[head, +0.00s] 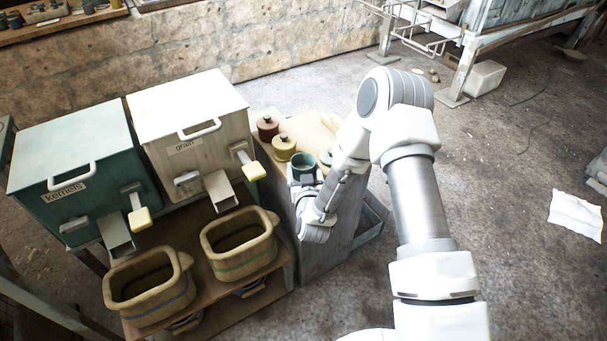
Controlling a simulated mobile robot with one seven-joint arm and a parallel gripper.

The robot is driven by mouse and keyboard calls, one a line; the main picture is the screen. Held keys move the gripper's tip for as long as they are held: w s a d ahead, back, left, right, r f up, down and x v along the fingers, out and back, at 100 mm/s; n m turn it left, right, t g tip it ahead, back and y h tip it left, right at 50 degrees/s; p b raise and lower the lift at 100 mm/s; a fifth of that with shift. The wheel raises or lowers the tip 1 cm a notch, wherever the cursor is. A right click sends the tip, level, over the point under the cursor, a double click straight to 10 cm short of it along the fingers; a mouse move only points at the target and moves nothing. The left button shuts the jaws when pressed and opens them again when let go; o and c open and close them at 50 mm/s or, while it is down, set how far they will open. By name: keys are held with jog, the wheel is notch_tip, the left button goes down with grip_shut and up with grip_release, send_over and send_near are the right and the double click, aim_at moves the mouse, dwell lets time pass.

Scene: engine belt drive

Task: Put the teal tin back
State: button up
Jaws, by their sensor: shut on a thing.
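The teal tin (303,162) is at the near end of the small side table (311,125), right of the grain bin. Its round top shows; its lower part is hidden by my gripper. My gripper (302,179) is at the near side of the tin, shut on it. I cannot tell whether the tin touches the table top. A dark red tin (267,128) and a yellow tin (284,147), both with knobbed tops, stand in a row behind it to the left. A small teal piece just right of the tin is partly covered by my arm.
A green kernels bin (85,160) and a white grain bin (190,125) stand left, with chutes and yellow-ended levers. Two empty-looking wooden tubs (152,288) (240,243) sit below them. My arm covers the table's right side. Open floor lies to the right.

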jog(key=shift+f, duration=0.65)
jog(key=shift+f, duration=0.2)
jog(key=o, duration=1.5)
